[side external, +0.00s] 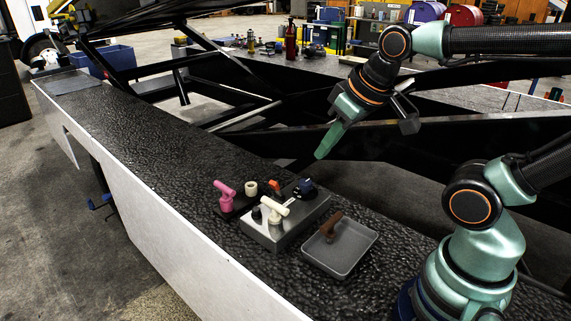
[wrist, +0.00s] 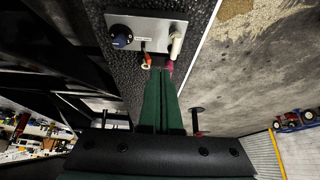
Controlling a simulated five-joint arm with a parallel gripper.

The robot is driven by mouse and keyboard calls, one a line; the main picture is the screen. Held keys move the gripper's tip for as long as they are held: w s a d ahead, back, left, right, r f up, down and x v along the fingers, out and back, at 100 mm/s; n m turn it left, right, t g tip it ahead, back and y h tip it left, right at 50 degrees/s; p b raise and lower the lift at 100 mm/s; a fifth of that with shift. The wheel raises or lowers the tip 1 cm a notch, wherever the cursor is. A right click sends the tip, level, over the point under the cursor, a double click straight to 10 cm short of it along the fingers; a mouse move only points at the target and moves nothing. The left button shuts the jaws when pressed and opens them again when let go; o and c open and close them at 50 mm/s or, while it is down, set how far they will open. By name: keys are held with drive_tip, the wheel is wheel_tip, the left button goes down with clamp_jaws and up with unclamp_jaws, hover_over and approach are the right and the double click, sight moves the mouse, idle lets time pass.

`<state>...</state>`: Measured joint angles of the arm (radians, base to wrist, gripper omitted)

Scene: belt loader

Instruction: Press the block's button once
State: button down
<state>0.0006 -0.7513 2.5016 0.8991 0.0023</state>
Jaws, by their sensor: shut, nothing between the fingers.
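The block (side external: 285,232) is a grey metal box on the dark, bumpy belt top. It carries a blue knob (side external: 305,187), a cream T-shaped handle (side external: 273,210) and a small black round part (side external: 256,214). In the wrist view the block (wrist: 150,30) shows at the top, with the blue knob (wrist: 121,37) and the cream handle (wrist: 176,45). I cannot tell for sure which part is the button. My gripper (side external: 322,152) is shut and empty, its green fingers pointing down above and behind the block, clear of it. Its closed fingers also show in the wrist view (wrist: 160,78).
A grey tray (side external: 345,262) holding a brown T-shaped piece (side external: 331,226) lies right of the block. The belt top farther left is clear. Dark beams run behind it.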

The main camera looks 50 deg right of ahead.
drive_tip(key=n+g, duration=0.6)
drive_tip(key=n, duration=1.2)
hover_over(257, 209)
drive_tip(key=shift+w+f, duration=0.1)
drive_tip(key=shift+f, duration=1.9)
wheel_tip(257, 209, down, 14)
drive_tip(key=shift+f, duration=0.1)
